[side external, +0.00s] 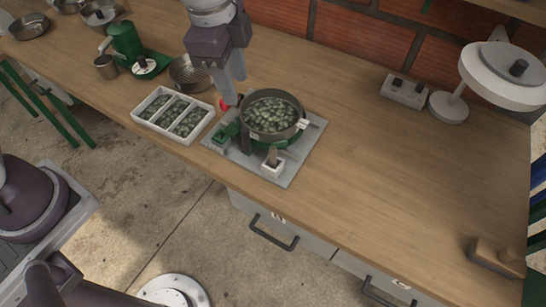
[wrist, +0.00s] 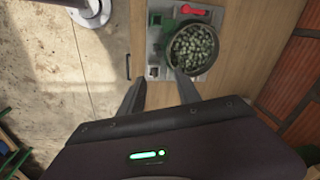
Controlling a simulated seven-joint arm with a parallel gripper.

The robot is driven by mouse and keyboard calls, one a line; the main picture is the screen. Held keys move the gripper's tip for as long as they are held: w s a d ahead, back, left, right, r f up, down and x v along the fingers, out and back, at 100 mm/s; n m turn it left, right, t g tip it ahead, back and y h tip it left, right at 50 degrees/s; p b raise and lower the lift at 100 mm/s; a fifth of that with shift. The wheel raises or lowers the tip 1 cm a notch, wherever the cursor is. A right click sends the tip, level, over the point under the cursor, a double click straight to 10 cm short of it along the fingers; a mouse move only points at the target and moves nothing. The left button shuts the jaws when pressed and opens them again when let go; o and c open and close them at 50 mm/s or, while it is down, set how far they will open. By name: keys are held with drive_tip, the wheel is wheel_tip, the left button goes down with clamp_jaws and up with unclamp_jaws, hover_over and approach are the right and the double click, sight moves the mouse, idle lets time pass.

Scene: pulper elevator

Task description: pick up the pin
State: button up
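The pin is most likely the small red piece (side external: 224,105) at the left edge of the grey plate (side external: 300,165), mostly hidden by my fingers in the side view. In the wrist view the red piece (wrist: 193,10) shows at the top of the picture, next to the pan. My gripper (side external: 231,98) points down by the pan's left side, close to the red piece in the side view. In the wrist view my gripper (wrist: 160,82) has its two fingers spread, with nothing between them. I cannot tell whether a finger touches anything.
A round pan of green beans (side external: 270,112) stands on the plate beside my fingers. A white post block (side external: 273,168) is at the plate's front.

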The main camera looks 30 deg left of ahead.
sight(273, 148)
drive_tip(key=d+f+m, duration=0.1)
drive_tip(key=d+f, duration=0.1)
drive_tip(key=f, duration=0.1)
drive_tip(key=w+d+f+m+g, duration=0.1)
drive_tip(key=d+f+m, duration=0.1)
drive_tip(key=f, duration=0.2)
drive_tip(key=w+d+f+m, duration=0.1)
drive_tip(key=d+f+m, duration=0.1)
drive_tip(key=f, duration=0.2)
drive_tip(key=shift+d+f+g, duration=0.15)
drive_tip(key=shift+d+g, duration=0.15)
drive_tip(key=shift+d, duration=0.05)
drive_tip(key=f, duration=0.7)
drive_tip(key=shift+s+f, duration=0.2)
drive_tip(key=shift+f, duration=0.15)
clamp_jaws()
